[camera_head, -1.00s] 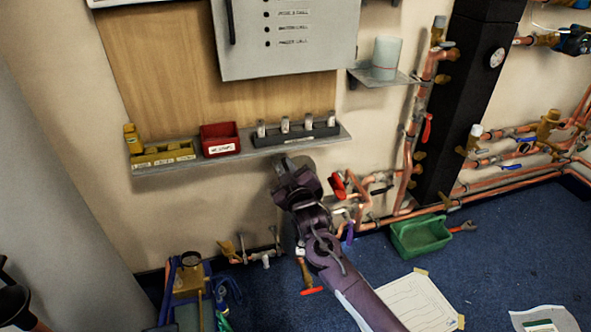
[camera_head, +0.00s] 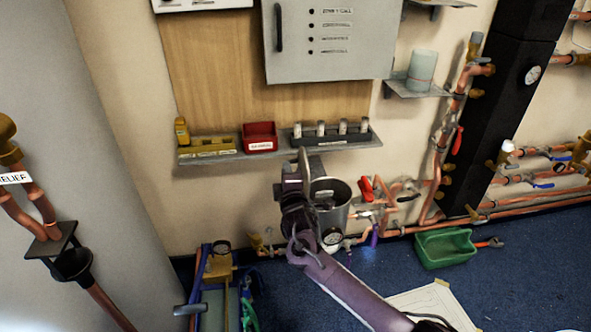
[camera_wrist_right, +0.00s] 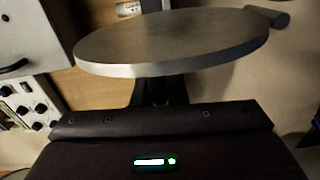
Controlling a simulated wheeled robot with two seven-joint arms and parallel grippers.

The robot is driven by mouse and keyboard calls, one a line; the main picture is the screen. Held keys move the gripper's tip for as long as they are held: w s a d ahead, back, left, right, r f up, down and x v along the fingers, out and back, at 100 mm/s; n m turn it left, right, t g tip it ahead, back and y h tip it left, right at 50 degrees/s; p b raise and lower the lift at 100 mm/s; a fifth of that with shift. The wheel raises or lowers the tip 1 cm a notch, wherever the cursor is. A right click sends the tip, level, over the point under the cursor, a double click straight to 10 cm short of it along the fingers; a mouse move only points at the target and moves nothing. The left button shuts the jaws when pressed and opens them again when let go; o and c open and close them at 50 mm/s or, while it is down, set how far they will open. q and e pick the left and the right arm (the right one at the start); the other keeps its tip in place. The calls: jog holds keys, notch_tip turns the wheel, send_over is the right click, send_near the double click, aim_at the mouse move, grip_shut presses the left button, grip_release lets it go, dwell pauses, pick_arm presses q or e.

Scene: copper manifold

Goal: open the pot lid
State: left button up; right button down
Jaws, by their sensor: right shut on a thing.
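The grey metal pot (camera_head: 338,222) stands near the wall below the shelf in the head view. Its dark inside shows, so its top is uncovered. My right gripper (camera_head: 300,172) is at the left side of the pot's rim and partly hides the pot. In the right wrist view the round grey lid (camera_wrist_right: 170,42) spans the space in front of my right gripper, with a small tab at its right edge. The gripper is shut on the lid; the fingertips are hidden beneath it. The lid looks tilted up, nearly edge-on in the head view. My left gripper is not in view.
A shelf (camera_head: 222,157) with a red bin (camera_head: 260,137) and small parts is above the pot. Copper pipes with red-handled valves (camera_head: 366,188) are close on the right. A green tray (camera_head: 445,248) sits on the blue floor. A blue-sided crate (camera_head: 215,300) stands lower left.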

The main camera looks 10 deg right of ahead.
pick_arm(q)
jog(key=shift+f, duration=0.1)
pick_arm(e)
jog(key=shift+a+f+n, duration=0.55)
jog(key=shift+a+n, duration=0.35)
jog(key=shift+n, duration=0.1)
jog(key=c, duration=1.5)
grip_release()
jog(key=shift+s, duration=0.1)
